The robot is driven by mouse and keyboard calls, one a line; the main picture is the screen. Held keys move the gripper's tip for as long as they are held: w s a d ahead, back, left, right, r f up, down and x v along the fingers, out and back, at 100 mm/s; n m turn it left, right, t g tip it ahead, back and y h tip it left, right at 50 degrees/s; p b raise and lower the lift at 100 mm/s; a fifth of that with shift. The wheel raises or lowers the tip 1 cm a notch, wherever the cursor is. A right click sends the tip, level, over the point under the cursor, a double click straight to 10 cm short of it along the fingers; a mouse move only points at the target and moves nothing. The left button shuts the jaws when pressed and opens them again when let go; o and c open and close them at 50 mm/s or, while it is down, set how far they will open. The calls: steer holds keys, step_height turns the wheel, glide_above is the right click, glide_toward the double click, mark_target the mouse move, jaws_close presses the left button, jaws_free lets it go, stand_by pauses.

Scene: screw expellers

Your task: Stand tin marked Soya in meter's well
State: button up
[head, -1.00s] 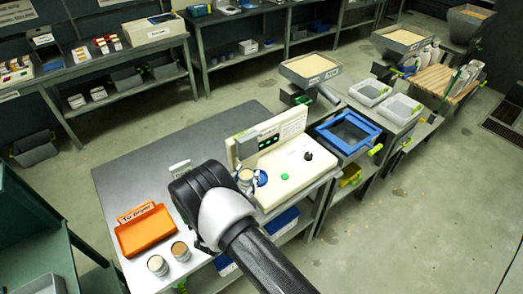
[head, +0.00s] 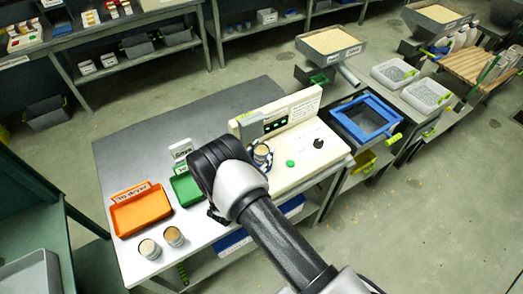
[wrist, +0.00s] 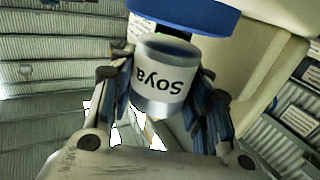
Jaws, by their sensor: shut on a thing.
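The tin marked Soya (wrist: 165,78) is between my fingers in the wrist view, its label upside down in the picture. My gripper (wrist: 165,95) is shut on it. In the head view the tin (head: 262,153) is at the cream meter (head: 302,155), over its blue well (head: 263,167). The blue part also shows beyond the tin in the wrist view (wrist: 185,14). I cannot tell whether the tin's base touches the well's floor. My gripper (head: 250,164) is beside the tin, its fingers mostly hidden by my wrist.
Two other tins (head: 149,248) (head: 173,236) stand at the table's front left, below an orange tray (head: 141,213). A green tray (head: 186,189) lies behind my wrist. A green button (head: 291,163) and black knob (head: 318,143) are on the meter. A blue-framed sieve (head: 365,122) stands right.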

mark_target(258, 163)
steer(key=shift+f+b, duration=0.45)
steer(key=shift+f, duration=0.6)
steer(key=shift+b, duration=0.35)
stand_by(0.7)
steer(key=shift+f+b, duration=0.4)
steer(key=shift+b, duration=0.05)
steer(key=shift+r, duration=0.2)
steer(key=shift+r+p, duration=0.5)
steer(key=shift+r, duration=0.15)
steer(key=shift+f+b, duration=0.9)
steer(key=shift+b, duration=0.15)
stand_by(1.0)
steer(key=shift+r, duration=0.25)
steer(key=shift+r+p, duration=0.5)
steer(key=shift+r, duration=0.15)
